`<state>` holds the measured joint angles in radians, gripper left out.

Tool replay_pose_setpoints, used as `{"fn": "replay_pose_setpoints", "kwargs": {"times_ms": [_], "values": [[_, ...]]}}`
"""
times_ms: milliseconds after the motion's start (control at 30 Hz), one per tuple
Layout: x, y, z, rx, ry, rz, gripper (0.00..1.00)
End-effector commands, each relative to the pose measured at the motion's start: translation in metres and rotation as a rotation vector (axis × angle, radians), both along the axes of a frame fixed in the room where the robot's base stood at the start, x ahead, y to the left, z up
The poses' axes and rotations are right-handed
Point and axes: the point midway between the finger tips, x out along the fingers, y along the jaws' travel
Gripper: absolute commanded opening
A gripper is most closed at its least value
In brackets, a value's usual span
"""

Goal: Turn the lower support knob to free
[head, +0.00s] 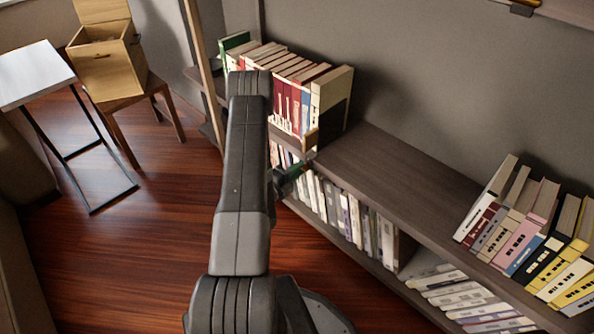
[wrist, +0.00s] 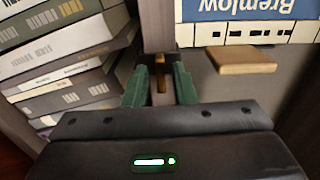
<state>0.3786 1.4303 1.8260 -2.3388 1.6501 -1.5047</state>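My gripper (wrist: 160,88) has green fingers, one on each side of the knob, with a narrow gap visible on both sides. The fingers look open around the knob and not closed on it. In the head view my gripper (head: 290,178) is at the front of the bookshelf, just below the upper board. The knob cannot be made out there.
A wooden block (wrist: 242,60) juts out beside the knob; it also shows in the head view (head: 310,140). Books (wrist: 60,60) lie close on the left. The shelf (head: 400,170) has bare room on top. A chair with a box (head: 105,60) and a white table (head: 32,75) stand left.

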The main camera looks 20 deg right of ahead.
Motion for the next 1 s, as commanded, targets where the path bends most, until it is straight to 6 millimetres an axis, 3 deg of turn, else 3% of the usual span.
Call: {"fn": "replay_pose_setpoints", "kwargs": {"times_ms": [300, 467, 1000], "values": [[0.0, 0.001, 0.0, 0.0, -0.001, 0.0, 0.31], [-0.004, 0.012, 0.0, 0.002, 0.003, 0.003, 0.31], [-0.038, 0.096, 0.001, 0.0, 0.002, 0.005, 0.31]]}}
